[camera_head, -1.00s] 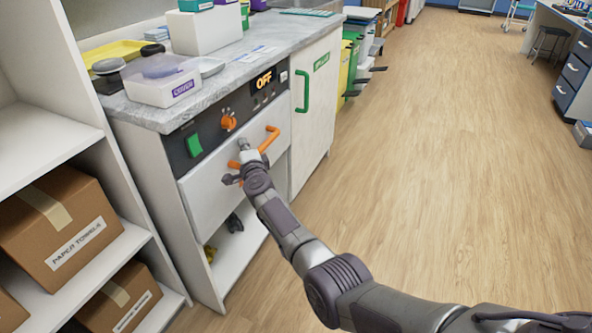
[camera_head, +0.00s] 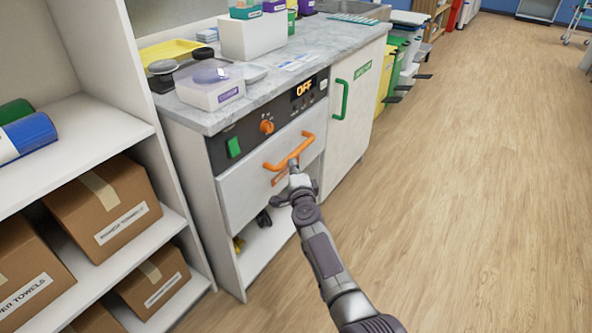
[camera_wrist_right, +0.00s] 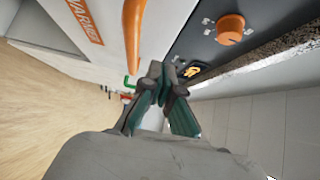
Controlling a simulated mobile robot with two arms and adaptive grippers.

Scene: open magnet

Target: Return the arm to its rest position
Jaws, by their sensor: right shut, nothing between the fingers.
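My right gripper (camera_head: 297,170) is in front of the warmer drawer, just below and at the right part of its orange handle (camera_head: 275,166). The handle also shows in the right wrist view (camera_wrist_right: 133,38), ahead of the fingers and to their left. In that view the right gripper's fingers (camera_wrist_right: 158,72) are shut with nothing between them, and they look apart from the handle. The drawer front (camera_head: 240,190) looks closed in the cabinet. My left gripper is not in view.
The worktop (camera_head: 215,115) holds boxes and trays. A white shelf unit (camera_head: 95,135) with cartons stands left. The wooden floor (camera_head: 460,190) right is clear.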

